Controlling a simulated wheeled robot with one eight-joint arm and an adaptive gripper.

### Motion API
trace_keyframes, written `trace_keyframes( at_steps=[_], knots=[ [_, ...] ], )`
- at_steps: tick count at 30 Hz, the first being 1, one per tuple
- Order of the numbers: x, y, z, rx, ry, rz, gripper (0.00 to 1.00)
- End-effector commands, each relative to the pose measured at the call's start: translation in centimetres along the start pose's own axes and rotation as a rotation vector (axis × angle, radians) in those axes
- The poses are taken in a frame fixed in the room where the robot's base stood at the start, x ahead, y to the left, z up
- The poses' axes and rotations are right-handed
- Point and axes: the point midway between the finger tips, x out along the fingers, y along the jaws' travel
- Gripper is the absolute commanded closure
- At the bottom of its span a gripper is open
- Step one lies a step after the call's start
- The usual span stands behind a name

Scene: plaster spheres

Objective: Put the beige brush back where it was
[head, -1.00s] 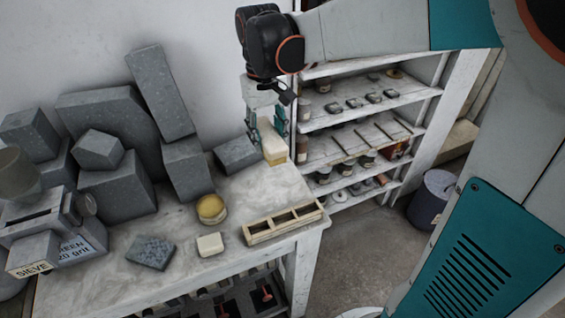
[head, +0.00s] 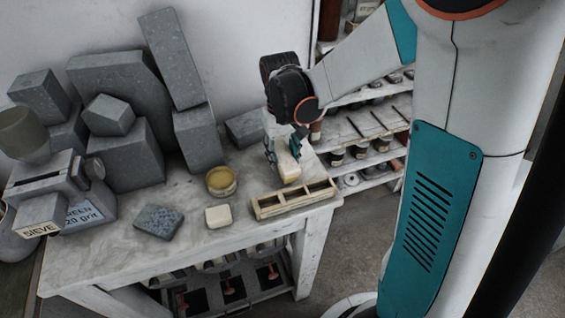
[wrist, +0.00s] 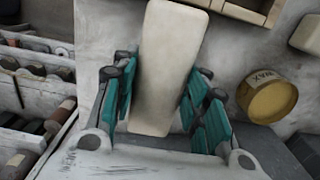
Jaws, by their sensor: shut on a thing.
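My gripper (head: 283,148) is shut on the beige brush (head: 288,168), with teal fingers on both sides of it. In the wrist view the brush (wrist: 165,65) appears as a long, smooth, pale beige block between the fingers; no bristles can be made out. In the head view the brush hangs over the back right of the marble-like table, just behind a pale wooden divided tray (head: 294,199). Whether its lower end touches the table or tray cannot be told. A corner of the tray shows at the top of the wrist view (wrist: 243,14).
A wax tin (head: 221,182), a cream block (head: 218,216) and a grey speckled block (head: 158,221) lie left of the tray. Grey stone blocks (head: 125,150) crowd the back left. A shelf unit (head: 350,127) stands behind, at the right. Bare table (head: 115,250) lies at front left.

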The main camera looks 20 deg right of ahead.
Motion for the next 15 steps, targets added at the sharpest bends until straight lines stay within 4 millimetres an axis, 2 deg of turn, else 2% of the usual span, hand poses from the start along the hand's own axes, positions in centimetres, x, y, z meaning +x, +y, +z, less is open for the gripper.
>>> trace_keyframes(
  at_steps=[6, 15],
  knots=[
    [3.0, 0.0, -0.2, 0.000, 0.000, 0.000, 0.85],
    [3.3, 0.0, -0.2, 0.000, 0.000, 0.000, 0.85]
  ],
)
